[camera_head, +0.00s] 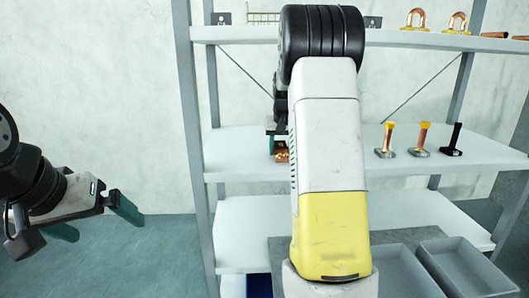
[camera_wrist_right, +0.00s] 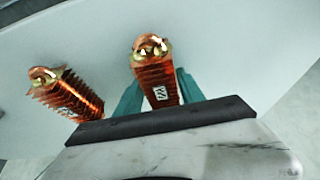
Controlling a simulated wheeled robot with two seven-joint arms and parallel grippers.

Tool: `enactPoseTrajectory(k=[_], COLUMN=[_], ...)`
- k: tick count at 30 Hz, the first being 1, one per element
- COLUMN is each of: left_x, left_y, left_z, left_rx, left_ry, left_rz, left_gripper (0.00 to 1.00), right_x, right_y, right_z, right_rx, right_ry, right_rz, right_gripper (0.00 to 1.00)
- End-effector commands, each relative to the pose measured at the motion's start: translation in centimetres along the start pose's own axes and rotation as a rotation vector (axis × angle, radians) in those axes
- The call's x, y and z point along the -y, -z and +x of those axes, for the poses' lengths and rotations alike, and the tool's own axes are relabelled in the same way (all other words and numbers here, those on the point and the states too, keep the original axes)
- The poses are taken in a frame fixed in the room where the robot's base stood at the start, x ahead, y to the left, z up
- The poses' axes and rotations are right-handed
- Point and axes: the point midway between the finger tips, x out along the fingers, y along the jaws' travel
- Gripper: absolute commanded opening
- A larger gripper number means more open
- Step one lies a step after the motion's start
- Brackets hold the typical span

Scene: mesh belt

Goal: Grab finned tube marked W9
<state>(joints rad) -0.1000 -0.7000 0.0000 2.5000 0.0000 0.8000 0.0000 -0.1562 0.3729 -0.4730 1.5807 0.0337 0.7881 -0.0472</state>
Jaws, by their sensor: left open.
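In the right wrist view a copper finned tube (camera_wrist_right: 155,72) with a rounded metal top stands between the teal fingers of my right gripper (camera_wrist_right: 158,97). Its white label has dark marks that I cannot read for certain. The fingers lie close on both sides; whether they press on it is unclear. A second finned tube (camera_wrist_right: 68,95), also labelled, is to the left, outside the fingers. In the head view my right arm hides most of that spot, with a bit of copper (camera_head: 281,153) by the gripper. My left gripper (camera_head: 95,220) is open and empty, left of the shelf.
The shelf rack (camera_head: 230,166) has several boards. Three upright pieces on bases (camera_head: 420,140) stand on the middle board, right of my arm. Copper U-shaped pieces (camera_head: 457,22) are on the top board. Grey bins (camera_head: 462,268) sit low at the right.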

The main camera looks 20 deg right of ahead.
Motion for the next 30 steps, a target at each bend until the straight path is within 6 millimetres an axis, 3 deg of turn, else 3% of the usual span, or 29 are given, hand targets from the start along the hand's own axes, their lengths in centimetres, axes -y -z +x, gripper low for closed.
enactPoseTrajectory(k=[1, 6, 20, 30], left_x=[0.0, 0.0, 0.0, 0.0], left_y=[0.0, 0.0, 0.0, 0.0], left_z=[0.0, 0.0, 0.0, 0.0], left_rx=[0.0, 0.0, 0.0, 0.0], left_ry=[0.0, 0.0, 0.0, 0.0], left_rz=[0.0, 0.0, 0.0, 0.0], left_gripper=[1.0, 1.0, 1.0, 1.0], right_x=[0.0, 0.0, 0.1, 0.0], right_y=[0.0, 0.0, 0.3, 1.7], right_z=[0.0, 0.0, -0.5, -4.1], right_rx=[0.0, 0.0, -0.003, -0.005], right_ry=[0.0, 0.0, 0.001, 0.001], right_rz=[0.0, 0.0, 0.0, 0.001], right_gripper=[0.34, 0.01, 0.0, 0.0])
